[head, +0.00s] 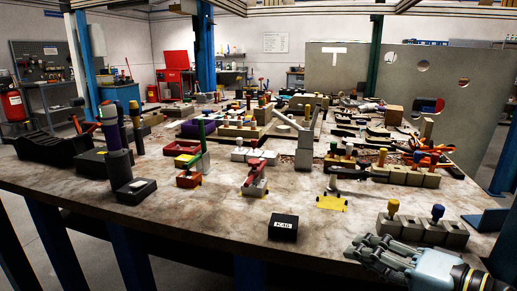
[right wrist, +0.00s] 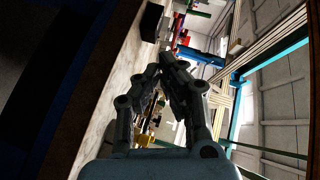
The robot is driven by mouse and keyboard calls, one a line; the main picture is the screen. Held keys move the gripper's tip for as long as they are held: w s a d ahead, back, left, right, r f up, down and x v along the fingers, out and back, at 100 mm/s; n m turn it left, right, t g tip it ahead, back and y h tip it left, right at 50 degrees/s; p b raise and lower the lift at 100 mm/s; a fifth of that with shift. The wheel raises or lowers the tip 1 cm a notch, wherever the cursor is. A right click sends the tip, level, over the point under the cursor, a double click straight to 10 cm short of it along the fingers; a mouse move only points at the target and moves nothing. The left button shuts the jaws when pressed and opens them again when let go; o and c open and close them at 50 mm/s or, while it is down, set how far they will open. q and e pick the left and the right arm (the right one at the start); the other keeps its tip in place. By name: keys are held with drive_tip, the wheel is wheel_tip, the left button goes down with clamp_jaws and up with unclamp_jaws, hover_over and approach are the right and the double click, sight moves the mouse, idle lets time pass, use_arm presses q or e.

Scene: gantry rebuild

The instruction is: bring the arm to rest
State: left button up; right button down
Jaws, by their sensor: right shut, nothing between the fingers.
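My right gripper (head: 362,250) is at the lower right of the head view, by the front edge of the workbench (head: 215,222). Its grey fingers point left, and nothing is held in them. In the right wrist view the gripper's fingers (right wrist: 168,62) come together at their tips, shut and empty. The bench top and its objects show beyond them, tilted on their side. My left gripper is in neither view.
A row of grey blocks with yellow and blue pegs (head: 423,230) stands just behind my right gripper. A black box (head: 283,228) and a yellow plate (head: 331,203) lie to its left. The bench is crowded farther back; its front left strip is clear.

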drive_tip(key=s+f+n+g+h, duration=0.45)
drive_tip(key=s+f+n, duration=0.25)
drive_tip(key=s, duration=0.4)
drive_tip(key=s+d+n+g+h, duration=0.2)
drive_tip(key=s+d+g+h, duration=0.3)
drive_tip(key=s+d, duration=0.55)
drive_tip(key=s+d+f, duration=0.1)
drive_tip(key=s+f, duration=0.1)
drive_tip(key=f, duration=1.2)
drive_tip(key=s+d+f, duration=0.2)
drive_tip(key=f, duration=1.2)
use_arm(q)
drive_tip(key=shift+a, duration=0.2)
use_arm(e)
drive_tip(key=s+f+m+g, duration=0.1)
drive_tip(key=s+f+g, duration=0.1)
drive_tip(key=s+f, duration=1.1)
drive_tip(key=s, duration=0.3)
drive_tip(key=shift+s+d+f+h, duration=0.25)
drive_tip(key=shift+s+f+h, duration=0.1)
drive_tip(key=shift+s+f, duration=0.05)
